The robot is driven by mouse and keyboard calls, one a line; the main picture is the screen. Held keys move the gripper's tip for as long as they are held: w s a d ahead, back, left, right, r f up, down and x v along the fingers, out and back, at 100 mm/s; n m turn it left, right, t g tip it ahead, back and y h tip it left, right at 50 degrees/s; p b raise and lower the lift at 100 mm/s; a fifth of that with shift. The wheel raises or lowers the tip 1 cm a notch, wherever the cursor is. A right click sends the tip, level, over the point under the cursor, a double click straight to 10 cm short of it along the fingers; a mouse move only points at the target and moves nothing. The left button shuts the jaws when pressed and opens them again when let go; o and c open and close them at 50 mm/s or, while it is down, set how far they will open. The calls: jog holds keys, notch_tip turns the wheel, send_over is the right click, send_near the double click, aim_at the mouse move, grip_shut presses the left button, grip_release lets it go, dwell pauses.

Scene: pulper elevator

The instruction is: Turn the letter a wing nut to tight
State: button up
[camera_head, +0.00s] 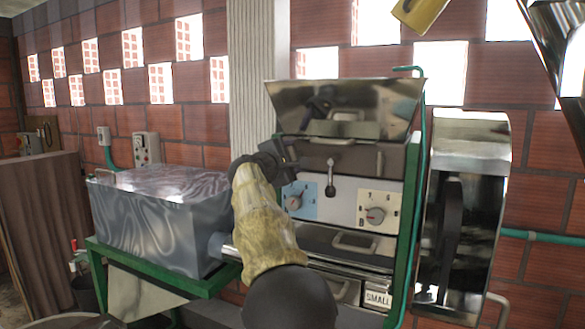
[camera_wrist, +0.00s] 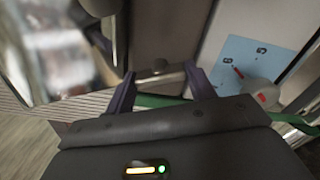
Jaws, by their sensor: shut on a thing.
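My gripper (camera_wrist: 160,88) shows in the wrist view with its two dark fingers a little apart, closed on a small metal piece between them. This piece appears to be the wing nut (camera_wrist: 160,77); a short bar with a rounded knob shows, and no letter can be read on it. In the head view my gripper (camera_head: 288,153) is at the upper left of the machine front (camera_head: 332,165), above the blue dial plate. My own arm and gripper hide the wing nut there.
The blue dial plate (camera_head: 300,186) with its knob also shows in the wrist view (camera_wrist: 238,58), close to the fingers. A cream dial plate (camera_head: 379,219), a small lever (camera_head: 331,180) and an open metal hopper (camera_head: 347,107) are nearby. A grey metal box (camera_head: 160,225) stands left.

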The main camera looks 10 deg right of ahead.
jog(key=m+b, duration=0.2)
jog(key=m, duration=0.2)
jog(key=shift+f+m, duration=0.1)
jog(key=shift+m, duration=0.2)
dwell(0.4)
jog(key=o, duration=1)
